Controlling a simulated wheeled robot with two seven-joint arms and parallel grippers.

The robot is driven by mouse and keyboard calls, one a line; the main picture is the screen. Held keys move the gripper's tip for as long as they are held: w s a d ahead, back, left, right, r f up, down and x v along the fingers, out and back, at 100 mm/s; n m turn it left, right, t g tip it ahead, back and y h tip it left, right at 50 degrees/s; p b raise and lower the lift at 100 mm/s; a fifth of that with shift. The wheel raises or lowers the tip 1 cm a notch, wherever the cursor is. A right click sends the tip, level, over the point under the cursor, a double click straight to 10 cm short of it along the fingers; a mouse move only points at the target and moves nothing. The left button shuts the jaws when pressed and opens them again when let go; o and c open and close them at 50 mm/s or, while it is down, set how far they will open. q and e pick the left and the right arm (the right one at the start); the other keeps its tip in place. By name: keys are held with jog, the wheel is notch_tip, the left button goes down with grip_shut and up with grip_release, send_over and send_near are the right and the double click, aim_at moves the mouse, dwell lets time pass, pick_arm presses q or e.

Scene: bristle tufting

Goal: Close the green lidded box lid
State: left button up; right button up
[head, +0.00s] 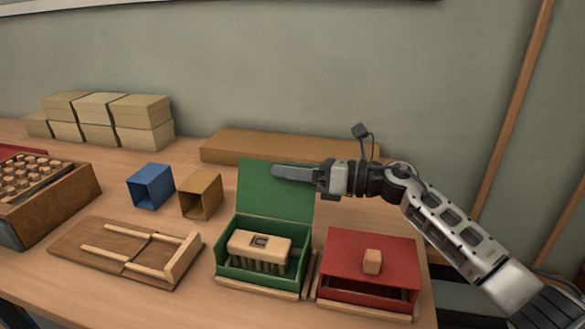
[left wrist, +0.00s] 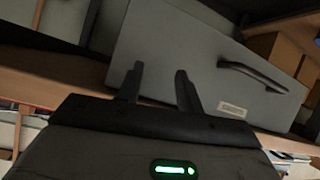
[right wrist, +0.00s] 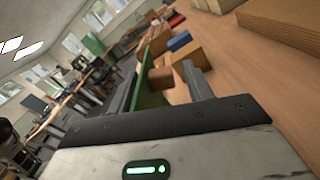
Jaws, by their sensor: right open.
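The green lidded box (head: 234,269) stands at the front of the table, its green lid (head: 262,200) raised upright at the back. A wooden block with dark bristles (head: 258,250) sits inside it. My right gripper (head: 285,171) is at the upper part of the raised lid, coming from the right. In the right wrist view the gripper (right wrist: 165,85) is open, and the lid's green panel (right wrist: 152,65) shows between its fingers, nearer the left one; I cannot tell if they touch. My left gripper (left wrist: 158,85) shows only in its wrist view, open and empty.
A red lidded box (head: 345,258) stands right of the green one, and a wooden slide frame (head: 90,245) lies left. Blue (head: 151,187) and tan (head: 200,194) open boxes stand behind. A long wooden board (head: 232,147) lies behind the lid.

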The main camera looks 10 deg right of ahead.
grip_shut()
pick_arm(q)
jog(key=shift+f, duration=0.15)
jog(key=shift+f+b, duration=0.1)
jog(key=shift+b, duration=0.2)
pick_arm(e)
jog(key=shift+s+n, duration=0.15)
jog(key=shift+n, duration=0.15)
